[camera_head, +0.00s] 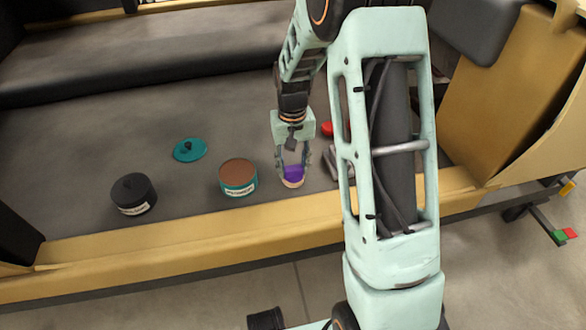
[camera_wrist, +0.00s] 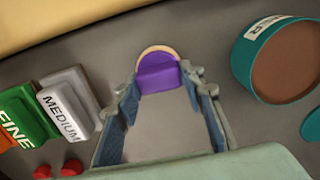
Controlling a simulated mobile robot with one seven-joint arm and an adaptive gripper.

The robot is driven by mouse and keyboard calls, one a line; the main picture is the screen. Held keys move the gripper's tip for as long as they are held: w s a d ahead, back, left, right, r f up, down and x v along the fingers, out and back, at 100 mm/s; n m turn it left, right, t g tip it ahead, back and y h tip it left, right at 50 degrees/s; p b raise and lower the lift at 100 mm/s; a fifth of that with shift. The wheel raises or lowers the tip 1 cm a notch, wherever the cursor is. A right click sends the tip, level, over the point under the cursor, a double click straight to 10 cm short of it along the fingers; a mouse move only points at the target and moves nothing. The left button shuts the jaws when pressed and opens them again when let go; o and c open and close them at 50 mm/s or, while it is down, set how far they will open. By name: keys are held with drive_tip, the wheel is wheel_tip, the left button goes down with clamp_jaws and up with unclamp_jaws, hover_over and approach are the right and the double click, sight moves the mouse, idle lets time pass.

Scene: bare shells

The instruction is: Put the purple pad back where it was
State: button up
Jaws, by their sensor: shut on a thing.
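The purple pad (camera_head: 293,173) is between the fingertips of my gripper (camera_head: 293,160), low over the grey surface near its front edge. In the wrist view the purple pad (camera_wrist: 158,76) lies between the two fingers of my gripper (camera_wrist: 164,88), which is shut on it. A pale tan round rim shows under the pad in the head view and beyond it in the wrist view. I cannot tell whether the rim belongs to the pad or is a separate thing. I cannot tell whether the pad bears on the surface below.
An open teal tin (camera_head: 238,188) with brown contents stands left of my gripper. Its teal lid (camera_head: 190,150) and a lidded black tin (camera_head: 133,198) are farther left. Blocks marked MEDIUM (camera_wrist: 70,100) and FINE (camera_wrist: 22,118) are close by. A yellow ledge (camera_head: 190,235) runs along the front.

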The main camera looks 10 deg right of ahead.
sight(293, 166)
drive_tip(key=o, duration=1.2)
drive_tip(key=shift+o, duration=0.2)
wheel_tip(293, 166, up, 12)
drive_tip(key=p, duration=0.3)
drive_tip(key=shift+p, duration=0.4)
